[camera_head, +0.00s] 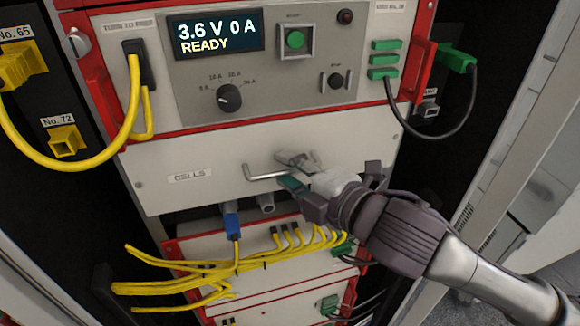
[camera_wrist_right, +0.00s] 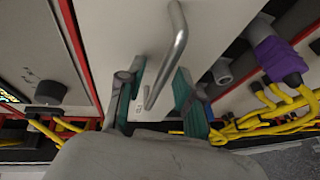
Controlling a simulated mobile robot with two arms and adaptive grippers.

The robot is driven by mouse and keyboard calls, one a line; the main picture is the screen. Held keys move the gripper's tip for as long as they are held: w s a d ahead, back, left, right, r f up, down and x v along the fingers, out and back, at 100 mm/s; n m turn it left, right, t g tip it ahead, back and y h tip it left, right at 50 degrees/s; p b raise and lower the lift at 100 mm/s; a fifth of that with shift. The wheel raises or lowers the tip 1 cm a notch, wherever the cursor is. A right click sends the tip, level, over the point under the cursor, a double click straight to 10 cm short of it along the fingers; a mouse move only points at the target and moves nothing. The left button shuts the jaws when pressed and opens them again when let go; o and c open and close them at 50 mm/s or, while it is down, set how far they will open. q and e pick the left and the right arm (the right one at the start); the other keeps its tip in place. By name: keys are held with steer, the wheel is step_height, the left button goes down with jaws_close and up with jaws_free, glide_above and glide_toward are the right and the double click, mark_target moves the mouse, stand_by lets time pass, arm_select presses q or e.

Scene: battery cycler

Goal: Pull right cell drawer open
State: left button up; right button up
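The drawer front (camera_head: 170,150) is a pale panel labelled CELLS, below the red-edged control unit. Its silver bar handle (camera_head: 265,172) sticks out near the middle; the right end is hidden by my gripper. I cannot tell whether the drawer stands out from the rack. My right gripper (camera_head: 291,172) comes in from the right, with one finger above the bar and one below. In the right wrist view, the handle (camera_wrist_right: 170,60) runs between the green-padded fingers of the gripper (camera_wrist_right: 163,92), with gaps showing. The gripper is open. My left gripper is not in view.
The control unit's display (camera_head: 215,37) reads 3.6 V 0 A READY. A blue connector (camera_head: 231,222) and a bundle of yellow cables (camera_head: 175,285) lie just below the drawer. A looped yellow cable (camera_head: 60,165) hangs at left, and a black cable (camera_head: 430,135) at right.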

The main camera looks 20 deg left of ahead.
steer(key=shift+a, duration=0.1)
jaws_close()
steer(key=shift+f, duration=0.1)
stand_by(0.4)
